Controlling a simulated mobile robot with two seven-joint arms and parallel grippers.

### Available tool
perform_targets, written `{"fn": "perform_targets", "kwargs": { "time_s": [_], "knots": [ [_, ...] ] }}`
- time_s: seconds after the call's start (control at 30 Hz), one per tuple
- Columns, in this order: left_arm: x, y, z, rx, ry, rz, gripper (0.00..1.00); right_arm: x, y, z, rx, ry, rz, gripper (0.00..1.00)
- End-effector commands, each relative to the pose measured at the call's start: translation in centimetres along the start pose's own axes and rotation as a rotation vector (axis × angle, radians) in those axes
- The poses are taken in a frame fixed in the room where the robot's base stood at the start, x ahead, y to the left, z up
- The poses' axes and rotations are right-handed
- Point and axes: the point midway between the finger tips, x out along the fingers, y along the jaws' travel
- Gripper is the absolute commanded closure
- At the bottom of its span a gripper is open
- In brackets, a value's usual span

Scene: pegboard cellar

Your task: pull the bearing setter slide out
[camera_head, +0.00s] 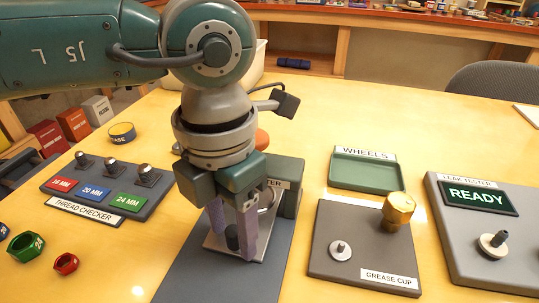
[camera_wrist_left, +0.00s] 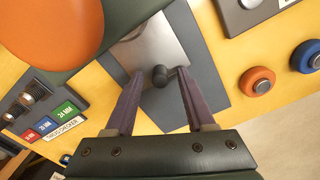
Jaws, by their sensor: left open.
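The bearing setter is a grey-green housing (camera_head: 291,190) with a partly hidden label, standing on a dark grey base plate (camera_head: 205,285). Its slide, a silver plate (camera_head: 214,246), lies in front of the housing with an upright black knob (camera_head: 232,240). The slide (camera_wrist_left: 150,45) and knob (camera_wrist_left: 160,76) also show in the left wrist view. My left gripper (camera_head: 233,244) is open, pointing down, with its purple fingers on either side of the knob. The wrist view shows gaps beside the knob between the fingertips (camera_wrist_left: 158,79). My right gripper is not in view.
A thread checker (camera_head: 105,190) stands left, with green (camera_head: 25,246) and red (camera_head: 66,263) nuts before it. A grease cup board (camera_head: 335,270), a wheels tray (camera_head: 363,172) and a leak tester (camera_head: 480,235) stand right. An orange rounded part (camera_wrist_left: 50,30) is near the housing.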

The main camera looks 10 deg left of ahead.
Motion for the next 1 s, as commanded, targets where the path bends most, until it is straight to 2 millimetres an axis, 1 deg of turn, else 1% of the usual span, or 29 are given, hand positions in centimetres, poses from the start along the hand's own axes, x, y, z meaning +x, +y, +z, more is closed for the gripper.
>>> {"fn": "perform_targets", "kwargs": {
  "time_s": [0.23, 0.7, 1.0],
  "knots": [
    [0.09, -0.03, 0.00, 0.000, 0.000, -0.001, 0.46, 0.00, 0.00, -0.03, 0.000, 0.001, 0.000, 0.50],
    [0.05, -0.03, 0.01, 0.000, -0.001, -0.001, 0.99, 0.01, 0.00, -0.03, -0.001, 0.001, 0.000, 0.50],
    [0.04, -0.03, 0.02, 0.000, -0.001, -0.001, 1.00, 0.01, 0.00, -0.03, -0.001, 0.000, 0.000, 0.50]
  ]
}}
